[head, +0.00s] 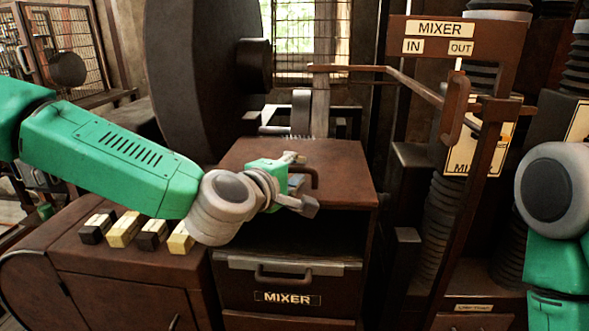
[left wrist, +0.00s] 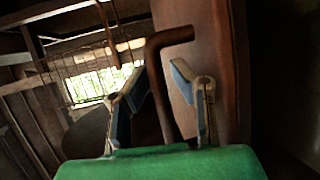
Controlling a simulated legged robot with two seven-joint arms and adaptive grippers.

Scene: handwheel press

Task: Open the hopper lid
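The hopper lid (head: 345,165) is a flat brown panel on top of the mixer box. It has a dark bar handle (head: 314,178) near its front edge. My left gripper (head: 300,182) is at the lid's front, beside this handle. In the left wrist view, the fingers of my left gripper (left wrist: 163,88) are apart, and the bent handle (left wrist: 162,85) shows between them. I cannot tell whether either finger touches it. The lid's surface (left wrist: 200,55) rises behind the handle there. My right gripper is out of view.
A drawer front marked MIXER (head: 288,285) is below the lid, under a dark gap. Several black and cream switches (head: 123,229) stand at the left. A MIXER IN/OUT sign frame (head: 440,40) with a lever (head: 455,110) rises at the right. A large dark wheel (head: 195,80) stands behind.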

